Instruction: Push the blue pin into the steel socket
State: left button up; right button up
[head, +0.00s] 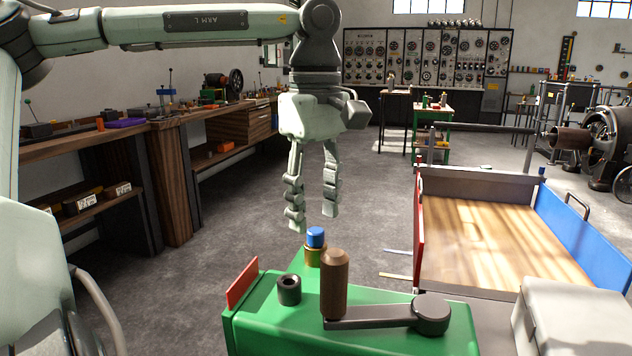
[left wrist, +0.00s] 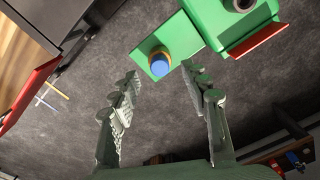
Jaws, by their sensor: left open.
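The blue pin (head: 315,237) stands upright in a brass collar (head: 314,256) at the far edge of the green housing (head: 262,322). In the left wrist view the pin (left wrist: 160,63) is seen from above, on a green ledge beyond the fingertips. The steel socket (head: 289,290) looks like a dark, open-topped ring on the housing, nearer than the pin; it shows partly at the top of the left wrist view (left wrist: 243,4). My left gripper (head: 312,218) points down, open and empty, above the pin and apart from it. My right gripper is not in view.
A brown crank handle (head: 335,284) on a dark arm stands right of the socket. A red plate (head: 242,284) rises at the housing's left edge. A wooden-bedded cart (head: 490,235) with a blue side is to the right. A workbench (head: 180,118) lines the left; grey floor lies between.

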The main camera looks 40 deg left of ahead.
aim_at(315, 229)
pick_arm(q)
notch_tip(315, 229, down, 2)
jog(key=shift+f, duration=0.65)
grip_shut()
jog(key=shift+r+p, duration=1.65)
jog(key=shift+r, duration=0.7)
